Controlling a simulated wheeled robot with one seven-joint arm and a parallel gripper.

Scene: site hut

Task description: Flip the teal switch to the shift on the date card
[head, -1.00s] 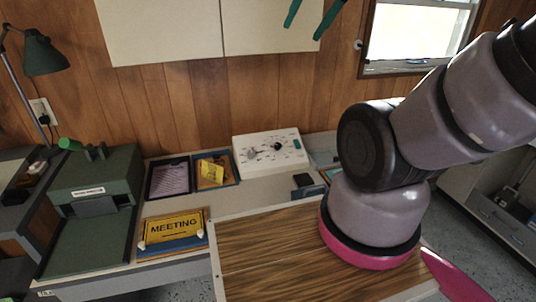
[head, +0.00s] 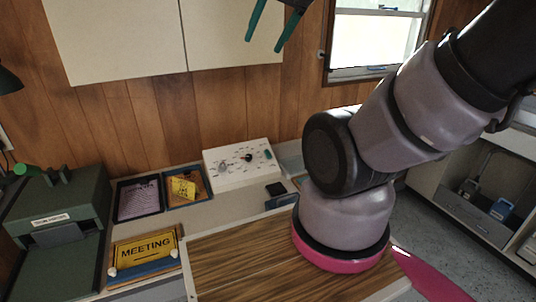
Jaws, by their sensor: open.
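The white switch panel (head: 240,177) lies at the back of the desk against the wood wall. It carries a small teal part (head: 268,155) at its right, likely the teal switch, a black knob (head: 248,157) and a grey part (head: 223,168) at its left. Its lettering and the switch position are too small to read. A yellow card (head: 183,188) stands in a blue-edged tray left of the panel; I cannot tell whether it is the date card. My gripper (head: 263,47) hangs at the top, two teal fingers apart and empty, well above the panel.
A dark tray with a lilac sheet (head: 138,199), a yellow MEETING sign (head: 145,250) and a green machine (head: 57,222) stand at left. My arm covers the desk's right side.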

